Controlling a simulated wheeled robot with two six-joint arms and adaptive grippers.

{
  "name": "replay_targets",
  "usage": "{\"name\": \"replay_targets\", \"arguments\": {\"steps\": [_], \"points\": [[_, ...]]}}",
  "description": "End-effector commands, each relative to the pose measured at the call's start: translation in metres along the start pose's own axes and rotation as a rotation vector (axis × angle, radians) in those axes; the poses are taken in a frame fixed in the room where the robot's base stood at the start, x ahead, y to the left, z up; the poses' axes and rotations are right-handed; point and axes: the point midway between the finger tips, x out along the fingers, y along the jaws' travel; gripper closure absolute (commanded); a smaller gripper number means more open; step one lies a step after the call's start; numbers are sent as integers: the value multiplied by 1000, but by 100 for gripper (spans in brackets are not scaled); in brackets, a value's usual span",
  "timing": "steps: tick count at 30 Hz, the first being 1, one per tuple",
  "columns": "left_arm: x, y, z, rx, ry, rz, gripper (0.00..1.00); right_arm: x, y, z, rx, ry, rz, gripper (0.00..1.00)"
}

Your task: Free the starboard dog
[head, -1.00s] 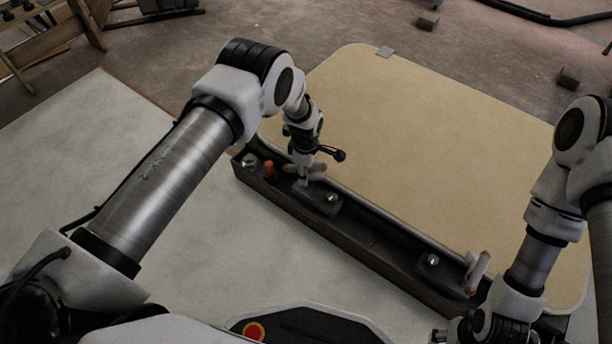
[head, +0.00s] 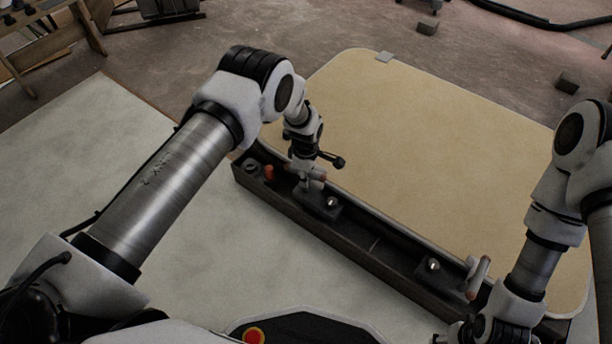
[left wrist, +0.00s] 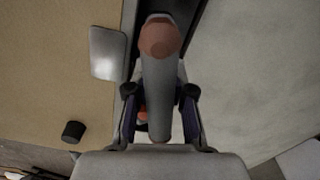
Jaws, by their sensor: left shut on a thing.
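My left gripper (head: 310,172) is shut on the pale handle of a dog (left wrist: 158,85) at the left part of the dark sill. In the left wrist view the handle runs between the two fingers (left wrist: 160,105), its reddish-brown tip toward the top. In the head view, the gripper and wrist hide part of this handle. A second dog (head: 478,274), with a pale handle and reddish tip, stands at the right end of the sill, with no gripper on it. The pictures do not label which is starboard. My right wrist shows at lower right; its fingers are not visible.
The tan hatch panel (head: 440,140) lies behind the dark sill (head: 345,243). An orange piece (head: 270,173) sits in the sill left of my gripper. A metal plate (head: 384,57) lies at the panel's far edge. The pale floor in front is clear.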

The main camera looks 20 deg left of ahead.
Motion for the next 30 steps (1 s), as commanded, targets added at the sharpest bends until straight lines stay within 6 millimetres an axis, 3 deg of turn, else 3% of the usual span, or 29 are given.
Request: {"name": "replay_targets", "arguments": {"steps": [21, 30], "points": [[-2, -1, 0, 513, 0, -1, 100, -12, 0, 0, 0, 0, 0, 45], [-2, -2, -1, 627, 0, -1, 100, -14, 0, 0, 0, 0, 0, 45]]}}
